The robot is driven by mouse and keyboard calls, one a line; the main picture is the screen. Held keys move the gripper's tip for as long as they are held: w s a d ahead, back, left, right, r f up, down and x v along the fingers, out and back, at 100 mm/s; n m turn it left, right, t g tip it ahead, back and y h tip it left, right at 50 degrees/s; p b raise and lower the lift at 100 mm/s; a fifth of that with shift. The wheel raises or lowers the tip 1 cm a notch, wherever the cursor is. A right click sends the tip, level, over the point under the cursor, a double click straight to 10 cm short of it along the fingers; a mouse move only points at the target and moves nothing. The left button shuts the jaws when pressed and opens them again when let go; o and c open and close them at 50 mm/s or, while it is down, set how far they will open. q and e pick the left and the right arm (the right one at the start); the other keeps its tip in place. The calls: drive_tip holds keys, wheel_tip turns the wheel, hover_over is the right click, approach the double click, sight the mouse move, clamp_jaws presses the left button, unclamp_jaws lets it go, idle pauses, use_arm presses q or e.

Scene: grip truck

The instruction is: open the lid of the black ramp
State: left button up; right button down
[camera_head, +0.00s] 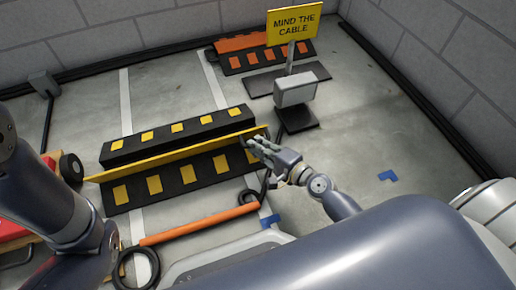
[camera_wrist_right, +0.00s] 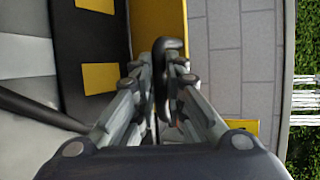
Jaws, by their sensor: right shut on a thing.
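The black ramp (camera_head: 190,186) with yellow patches lies across the floor left of centre in the head view. Its lid shows as a long yellow strip (camera_head: 165,160) standing up between the two black patched faces, so it looks at least partly raised. My right gripper (camera_head: 258,143) is at the right end of the strip. In the wrist view its fingers (camera_wrist_right: 165,88) are closed on a dark rounded handle (camera_wrist_right: 169,46), with the yellow lid surface (camera_wrist_right: 158,20) behind it. Links of my left arm show at the left, but its gripper does not.
An orange tube (camera_head: 200,222) and a black ring (camera_head: 136,268) lie in front of the ramp. A yellow cable sign (camera_head: 294,24), a grey box on a stand (camera_head: 295,92) and an orange-patched ramp (camera_head: 265,57) stand behind. The floor at right is mostly clear.

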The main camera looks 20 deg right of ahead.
drive_tip(key=shift+s+d+f, duration=0.1)
drive_tip(key=shift+s+f, duration=0.3)
drive_tip(key=shift+f, duration=0.45)
drive_tip(key=shift+w+d, duration=0.2)
drive_tip(key=shift+d, duration=0.05)
drive_tip(key=c, duration=1.8)
unclamp_jaws()
drive_tip(key=shift+o, duration=0.7)
drive_tip(key=shift+w+d, duration=0.1)
drive_tip(key=shift+a+r, duration=0.15)
drive_tip(key=shift+a, duration=0.05)
drive_tip(key=f+v, duration=0.2)
drive_tip(key=v, duration=1.4)
drive_tip(key=shift+s+d, duration=0.35)
drive_tip(key=shift+s, duration=0.25)
drive_tip(key=shift+f, duration=0.15)
